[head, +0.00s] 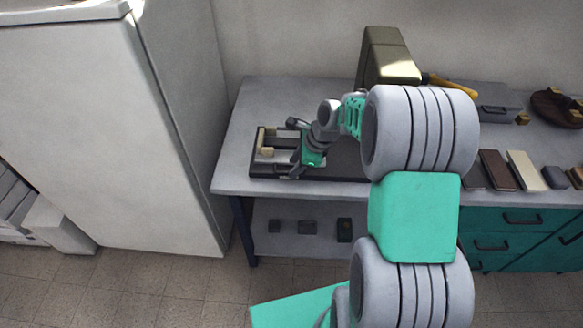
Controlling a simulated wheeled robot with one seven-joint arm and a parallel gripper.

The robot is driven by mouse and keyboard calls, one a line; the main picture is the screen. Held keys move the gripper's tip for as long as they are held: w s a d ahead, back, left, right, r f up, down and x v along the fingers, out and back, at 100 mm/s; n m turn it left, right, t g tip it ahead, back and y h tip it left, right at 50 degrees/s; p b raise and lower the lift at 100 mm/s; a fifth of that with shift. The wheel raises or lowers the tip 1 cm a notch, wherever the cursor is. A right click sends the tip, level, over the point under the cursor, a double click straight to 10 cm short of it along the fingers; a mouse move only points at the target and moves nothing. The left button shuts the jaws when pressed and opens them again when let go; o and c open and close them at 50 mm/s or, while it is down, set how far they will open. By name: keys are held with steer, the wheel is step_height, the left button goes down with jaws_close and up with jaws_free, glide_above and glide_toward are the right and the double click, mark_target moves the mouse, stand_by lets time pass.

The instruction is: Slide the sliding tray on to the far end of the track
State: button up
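The sliding tray (272,167) appears as a pale, shallow piece with beige raised parts, at the left end of a dark track (345,170) on the grey workbench. My gripper (291,172) is low over the track, at the right side of the pale tray. Its fingers are small and partly merge with the dark track, so I cannot tell whether they touch the tray or how far apart they are. My arm hides the right part of the track and its right end.
A white refrigerator (95,120) stands left of the workbench (255,98). A dark olive box-like object (388,55) stands at the back. Several books or blocks (525,170) lie at the right. Small dark blocks (307,227) sit on the lower shelf.

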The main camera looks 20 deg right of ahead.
steer(key=shift+x, duration=1.5)
steer(key=shift+c, duration=0.3)
jaws_close()
